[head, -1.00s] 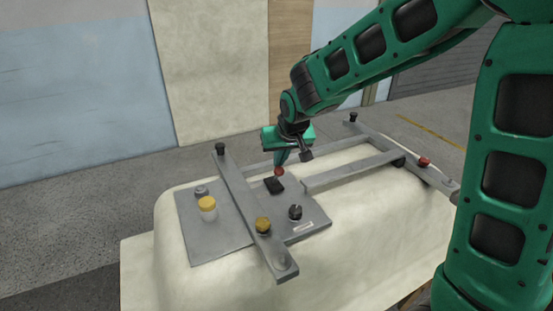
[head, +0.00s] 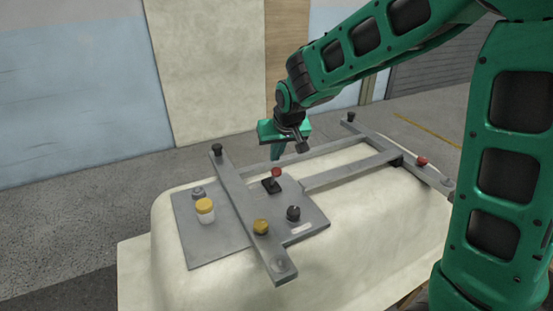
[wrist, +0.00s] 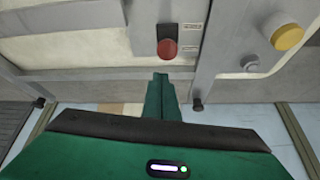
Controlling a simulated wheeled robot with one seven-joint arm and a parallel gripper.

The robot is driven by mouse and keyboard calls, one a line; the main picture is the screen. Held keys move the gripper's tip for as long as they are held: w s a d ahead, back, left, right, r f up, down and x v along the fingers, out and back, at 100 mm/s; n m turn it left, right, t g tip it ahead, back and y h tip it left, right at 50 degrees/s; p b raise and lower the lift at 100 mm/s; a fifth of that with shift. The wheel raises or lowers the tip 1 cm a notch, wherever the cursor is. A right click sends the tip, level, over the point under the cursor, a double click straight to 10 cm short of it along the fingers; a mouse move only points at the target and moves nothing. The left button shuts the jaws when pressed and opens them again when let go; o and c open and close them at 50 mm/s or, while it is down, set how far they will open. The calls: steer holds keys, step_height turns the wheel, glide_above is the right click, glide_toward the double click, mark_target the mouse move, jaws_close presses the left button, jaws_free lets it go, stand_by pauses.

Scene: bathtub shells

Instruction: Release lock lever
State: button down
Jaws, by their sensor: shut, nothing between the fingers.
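The lock lever is a red ball knob (head: 276,172) on a short stem rising from a black base (head: 271,186) on the grey panel. In the wrist view the knob (wrist: 167,49) lies just beyond my fingertips, with the black slot (wrist: 167,31) behind it. My green gripper (head: 276,157) points down, its fingers together and empty, a little above and behind the knob. In the wrist view the shut fingertips (wrist: 160,76) show a gap to the knob. The lever's stem is hidden in the wrist view.
A frame with a red knob (head: 422,162) lies right on the pale shell.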

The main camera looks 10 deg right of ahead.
steer(key=s+d+r, duration=0.1)
steer(key=s+r, duration=0.5)
steer(key=shift+s+d+r, duration=0.2)
steer(key=shift+s+r, duration=0.1)
steer(key=shift+r, duration=0.05)
steer(key=s+d+f+m+g+h, duration=0.1)
steer(key=s+d+m+g, duration=0.1)
steer(key=s+d, duration=0.6)
steer(key=s+d+f+m+g+h, duration=0.1)
steer(key=s+d+m, duration=0.1)
steer(key=s+d, duration=0.6)
steer(key=s+d+f+m+g, duration=0.1)
steer(key=s+d, duration=0.3)
steer(key=s, duration=0.3)
steer(key=s+d+f+m+g+y, duration=0.1)
steer(key=s+d+f+m, duration=0.1)
steer(key=s, duration=0.5)
steer(key=shift+s+d+g, duration=0.25)
steer(key=shift+d+g, duration=0.15)
steer(key=shift+d, duration=0.5)
steer(key=shift+w+f, duration=0.25)
steer(key=shift+w, duration=0.4)
